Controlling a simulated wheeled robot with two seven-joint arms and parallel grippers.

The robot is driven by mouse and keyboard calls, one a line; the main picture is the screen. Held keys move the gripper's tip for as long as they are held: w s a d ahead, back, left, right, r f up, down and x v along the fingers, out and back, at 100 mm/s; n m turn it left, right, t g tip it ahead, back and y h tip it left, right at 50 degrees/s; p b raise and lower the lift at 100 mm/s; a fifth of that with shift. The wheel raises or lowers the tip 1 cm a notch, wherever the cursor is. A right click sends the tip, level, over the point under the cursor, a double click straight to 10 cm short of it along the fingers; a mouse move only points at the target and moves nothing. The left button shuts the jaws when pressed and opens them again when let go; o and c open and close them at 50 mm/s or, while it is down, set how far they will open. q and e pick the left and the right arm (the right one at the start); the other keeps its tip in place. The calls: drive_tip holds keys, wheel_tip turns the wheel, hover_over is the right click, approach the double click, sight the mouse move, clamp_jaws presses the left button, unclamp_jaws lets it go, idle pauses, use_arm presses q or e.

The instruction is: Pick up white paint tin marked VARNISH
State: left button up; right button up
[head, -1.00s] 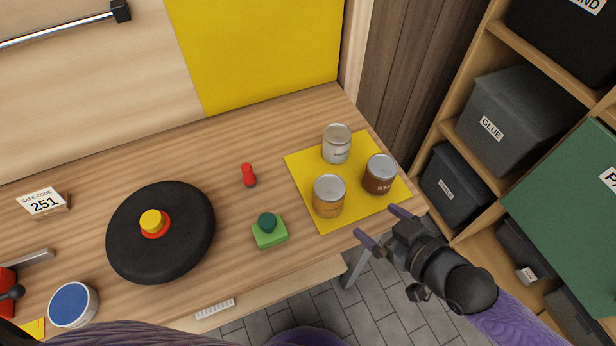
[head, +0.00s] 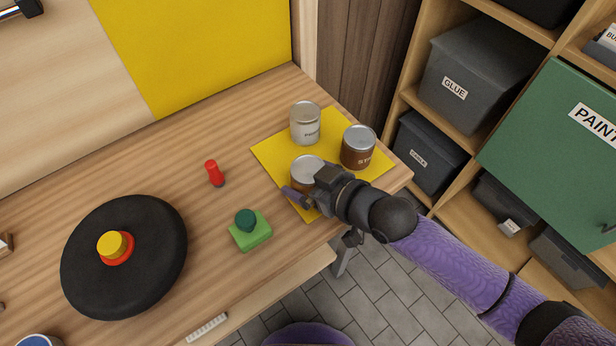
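The white tin (head: 305,124) stands upright at the back of the yellow mat (head: 272,150); its dark label print is too small to read surely. A brown tin (head: 358,148) stands to its right and front. An orange-brown tin (head: 303,172) stands in front of the white one, partly hidden by my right gripper (head: 300,200). That gripper hangs over the mat's front part, apart from the white tin. One purple finger shows clearly; the other is mostly hidden, so its opening is unclear. Whether it touches the orange-brown tin cannot be told. My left gripper is out of view.
A green block with a dark green knob (head: 250,230), a red peg (head: 214,173) and a black disc with a yellow button (head: 150,275) lie to the left. Shelves with grey bins (head: 475,75) and a green paint panel (head: 560,150) stand right of the bench.

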drive_tip(key=c, duration=1.1)
